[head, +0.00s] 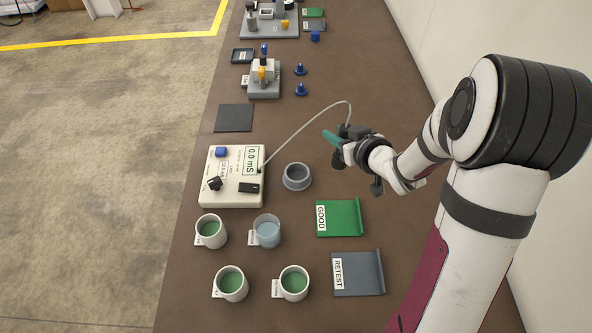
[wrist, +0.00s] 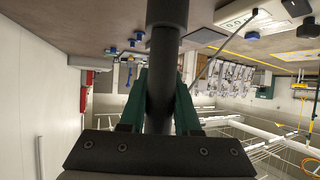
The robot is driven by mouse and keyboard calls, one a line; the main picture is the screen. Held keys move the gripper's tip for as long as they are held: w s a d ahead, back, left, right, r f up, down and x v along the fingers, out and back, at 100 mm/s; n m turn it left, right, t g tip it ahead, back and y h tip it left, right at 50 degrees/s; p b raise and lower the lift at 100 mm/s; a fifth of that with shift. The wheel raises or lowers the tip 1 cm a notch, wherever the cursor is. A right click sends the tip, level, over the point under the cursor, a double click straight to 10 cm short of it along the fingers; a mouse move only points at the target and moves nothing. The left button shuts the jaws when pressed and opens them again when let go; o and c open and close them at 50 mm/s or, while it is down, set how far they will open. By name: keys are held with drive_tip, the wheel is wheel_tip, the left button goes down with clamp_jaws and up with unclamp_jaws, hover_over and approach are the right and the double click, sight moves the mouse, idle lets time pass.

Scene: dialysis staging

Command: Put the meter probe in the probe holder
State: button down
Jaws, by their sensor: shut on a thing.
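My gripper (head: 333,139), with green fingers, is shut on the meter probe (head: 338,159), a dark rod, and holds it above the table, right of and beyond the probe holder. In the wrist view the probe (wrist: 166,50) stands as a thick dark cylinder between the green fingers (wrist: 160,90). A thin grey cable runs from the probe to the meter (head: 233,176), a cream box reading 0.0 mS. The probe holder (head: 297,176), a grey ring-shaped cup beside the meter, looks empty. The probe's tip is hard to make out in the head view.
A dark mat (head: 234,118) and blue cones (head: 301,89) are farther back.

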drive_tip(key=shift+w+a+f, duration=0.6)
drive_tip(key=shift+a+f, duration=1.05)
drive_tip(key=shift+f, duration=0.05)
drive_tip(key=shift+w+a+f, duration=0.55)
drive_tip(key=shift+a+f, duration=1.1)
drive_tip(key=shift+f, duration=0.1)
drive_tip(key=shift+w+a+f, duration=0.6)
drive_tip(key=shift+a+f, duration=1.05)
drive_tip(key=shift+f, duration=0.05)
drive_tip(key=c, duration=0.6)
unclamp_jaws()
drive_tip(key=shift+f, duration=0.15)
